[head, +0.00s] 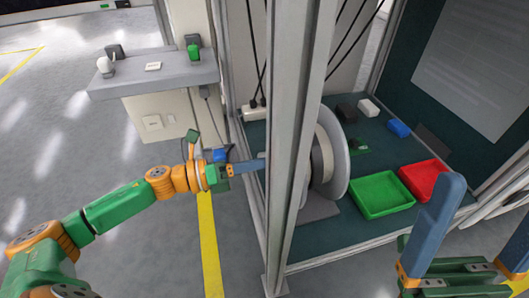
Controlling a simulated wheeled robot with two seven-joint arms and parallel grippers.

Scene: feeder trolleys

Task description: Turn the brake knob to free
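A large grey reel (334,158) stands on its edge inside the trolley, partly hidden behind the metal post (293,130). I cannot make out a brake knob; the reel's left side is behind the post. My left gripper (255,164) reaches in from the left at the post. A blue finger points right and its tip meets the post's outline, so I cannot tell whether it touches anything or how far the fingers are apart. My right gripper (478,228) is at the lower right, its two blue fingers spread wide with nothing between them.
A green tray (380,194) and a red tray (424,180) lie on the trolley's dark shelf. Behind them are a blue block (398,128), a white block (368,107) and a black block (346,112). A grey wall shelf (150,72) is at upper left.

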